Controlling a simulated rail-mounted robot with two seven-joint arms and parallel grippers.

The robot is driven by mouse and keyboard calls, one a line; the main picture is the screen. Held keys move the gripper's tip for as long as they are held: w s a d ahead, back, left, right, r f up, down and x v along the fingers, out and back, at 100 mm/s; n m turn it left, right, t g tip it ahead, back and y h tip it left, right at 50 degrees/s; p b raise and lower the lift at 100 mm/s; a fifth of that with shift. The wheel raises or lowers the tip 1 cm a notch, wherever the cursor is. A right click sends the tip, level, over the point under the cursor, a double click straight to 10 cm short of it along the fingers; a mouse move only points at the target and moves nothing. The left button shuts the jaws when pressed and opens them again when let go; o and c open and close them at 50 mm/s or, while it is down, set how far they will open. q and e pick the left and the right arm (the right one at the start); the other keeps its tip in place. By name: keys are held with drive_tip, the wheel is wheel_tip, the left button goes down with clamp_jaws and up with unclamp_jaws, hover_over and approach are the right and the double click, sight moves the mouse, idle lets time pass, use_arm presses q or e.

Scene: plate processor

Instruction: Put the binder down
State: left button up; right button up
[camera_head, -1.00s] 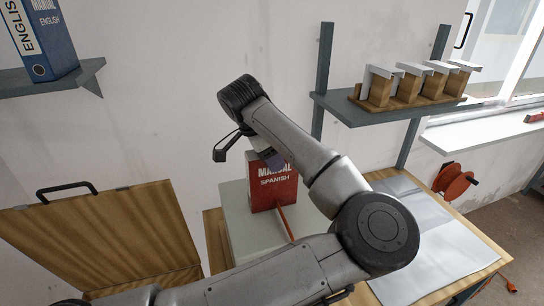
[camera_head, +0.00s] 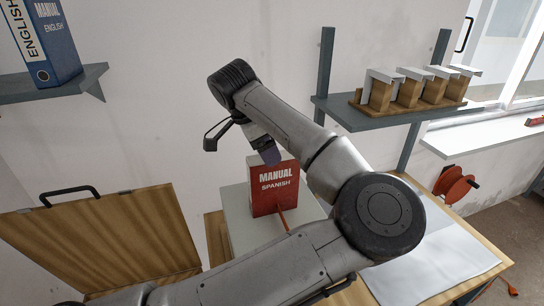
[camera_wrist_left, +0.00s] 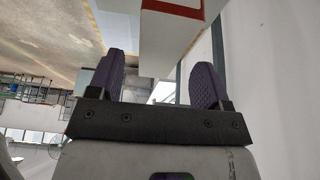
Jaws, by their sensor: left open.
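The red binder (camera_head: 275,190), lettered "MANUAL SPANISH", stands upright on the light grey box-like surface (camera_head: 241,222) on the bench. In the left wrist view the two purple fingers (camera_wrist_left: 157,80) are spread wide apart. A pale block with red edges (camera_wrist_left: 168,45), apparently the binder, lies beyond the fingertips there. I see no contact between it and the fingers. My right gripper is not in view.
A blue "MANUAL ENGLISH" binder (camera_head: 47,40) stands on the left wall shelf (camera_head: 60,88). A right shelf (camera_head: 372,119) holds several wooden holders (camera_head: 409,91). An open wooden lid (camera_head: 105,240) stands left of the box. An orange-red reel (camera_head: 454,187) hangs at right.

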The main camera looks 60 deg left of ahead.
use_arm(q)
drive_tip(key=p+v, duration=0.1)
drive_tip(key=v, duration=0.5)
drive_tip(key=shift+s+r, duration=0.1)
drive_tip(key=shift+r, duration=0.2)
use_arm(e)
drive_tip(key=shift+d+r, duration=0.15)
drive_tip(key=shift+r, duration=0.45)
use_arm(q)
drive_tip(key=shift+s+r, duration=0.15)
drive_tip(key=shift+r, duration=0.25)
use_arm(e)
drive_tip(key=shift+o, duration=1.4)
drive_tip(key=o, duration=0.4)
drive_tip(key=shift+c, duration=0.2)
